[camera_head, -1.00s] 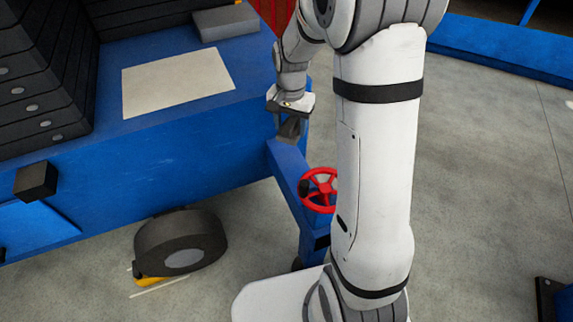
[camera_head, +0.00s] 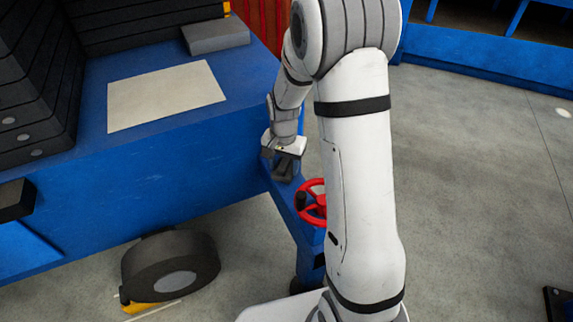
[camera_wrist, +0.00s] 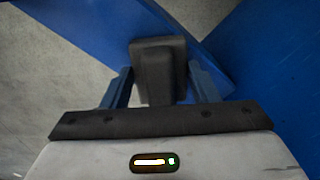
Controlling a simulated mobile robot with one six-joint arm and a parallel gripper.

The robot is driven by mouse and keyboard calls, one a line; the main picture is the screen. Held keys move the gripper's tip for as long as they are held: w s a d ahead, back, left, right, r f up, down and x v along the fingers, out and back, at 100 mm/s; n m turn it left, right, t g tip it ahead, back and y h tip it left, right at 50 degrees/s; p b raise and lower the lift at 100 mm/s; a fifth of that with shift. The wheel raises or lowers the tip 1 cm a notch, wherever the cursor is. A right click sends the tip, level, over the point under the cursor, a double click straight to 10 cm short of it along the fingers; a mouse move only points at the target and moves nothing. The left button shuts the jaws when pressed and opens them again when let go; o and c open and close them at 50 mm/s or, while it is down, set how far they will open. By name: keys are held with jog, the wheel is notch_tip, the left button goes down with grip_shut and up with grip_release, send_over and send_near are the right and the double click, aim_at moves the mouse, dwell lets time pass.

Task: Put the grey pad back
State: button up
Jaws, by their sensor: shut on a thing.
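My gripper (camera_head: 285,170) hangs at the right corner of the blue bench, over or beside the blue beam. In the wrist view my gripper (camera_wrist: 163,85) has its two blue fingers on either side of a dark grey block (camera_wrist: 158,65) and is shut on it. The block has a wider end and a narrower body. I cannot tell for sure whether it is the grey pad, or whether it touches the beam. In the head view this block (camera_head: 283,172) is small and partly hidden by my gripper. A flat grey block (camera_head: 215,37) lies at the bench's back edge.
The blue bench (camera_head: 180,150) carries a pale sheet (camera_head: 165,95) and dark stacked slabs (camera_head: 35,90). A red handwheel (camera_head: 312,203) sits on the blue beam (camera_head: 290,205) close to my gripper. A dark wheel (camera_head: 170,265) is below the bench.

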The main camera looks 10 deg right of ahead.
aim_at(284, 163)
jog(key=shift+f, duration=0.15)
jog(key=o, duration=1)
jog(key=shift+c, duration=0.2)
notch_tip(284, 163, up, 12)
jog(key=r+p, duration=0.1)
jog(key=p, duration=0.3)
jog(key=s+r+n, duration=0.3)
jog(key=s, duration=0.7)
jog(key=s+d+r+n+t, duration=0.1)
jog(key=s+r+n, duration=0.2)
jog(key=s, duration=0.8)
jog(key=shift+d+r+n, duration=0.15)
jog(key=shift+r+n, duration=0.25)
jog(key=shift+r, duration=0.2)
